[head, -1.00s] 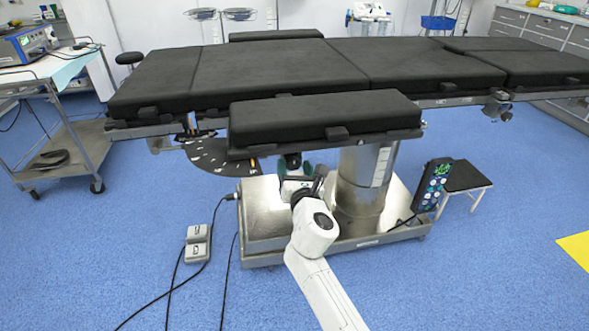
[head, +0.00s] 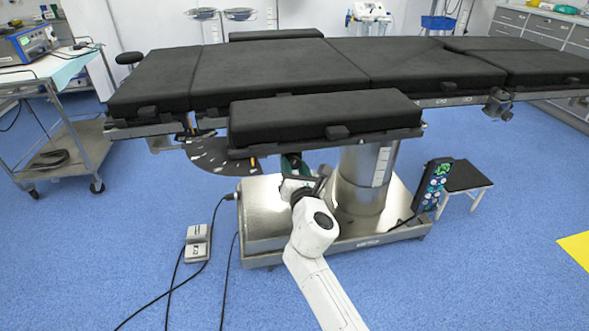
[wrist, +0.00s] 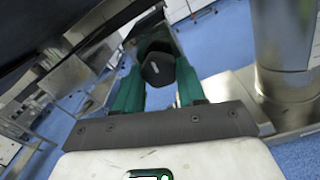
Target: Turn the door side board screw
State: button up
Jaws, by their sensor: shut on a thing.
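The side board (head: 325,110) is a black padded board fixed along the near side of the operating table (head: 270,70). The screw (wrist: 158,68) is a dark faceted knob under it, seen in the wrist view between my green fingers. My gripper (wrist: 158,78) is shut on this knob, with one finger on its left and one on its right. In the head view my gripper (head: 293,163) reaches up under the board's front edge. The knob is hidden there by the board and my wrist.
The steel column (head: 365,180) and base (head: 262,205) stand close to my arm. A dark perforated plate (head: 215,155) hangs left of my gripper. A foot pedal (head: 198,243) with cables lies on the floor. A hand control (head: 433,185) and a stool (head: 467,176) are at right.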

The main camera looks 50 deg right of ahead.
jog(key=m+b, duration=0.1)
jog(key=m, duration=0.4)
jog(key=m+b, duration=0.2)
jog(key=m, duration=0.2)
jog(key=shift+m, duration=0.4)
jog(key=m+b, duration=0.2)
jog(key=m, duration=0.3)
jog(key=shift+a, duration=0.1)
jog(key=m+b, duration=0.2)
jog(key=m, duration=0.3)
jog(key=shift+r, duration=0.1)
jog(key=m+b, duration=0.2)
jog(key=m, duration=0.2)
jog(key=shift+m+b, duration=0.3)
jog(key=m+b, duration=0.2)
jog(key=m, duration=0.3)
jog(key=shift+d+b, duration=0.2)
jog(key=shift+b, duration=0.2)
jog(key=m+b, duration=0.2)
jog(key=m, duration=0.2)
jog(key=shift+m, duration=0.4)
jog(key=shift+s+r+m+b, duration=0.1)
jog(key=shift+m+b, duration=1.05)
jog(key=shift+m, duration=1.05)
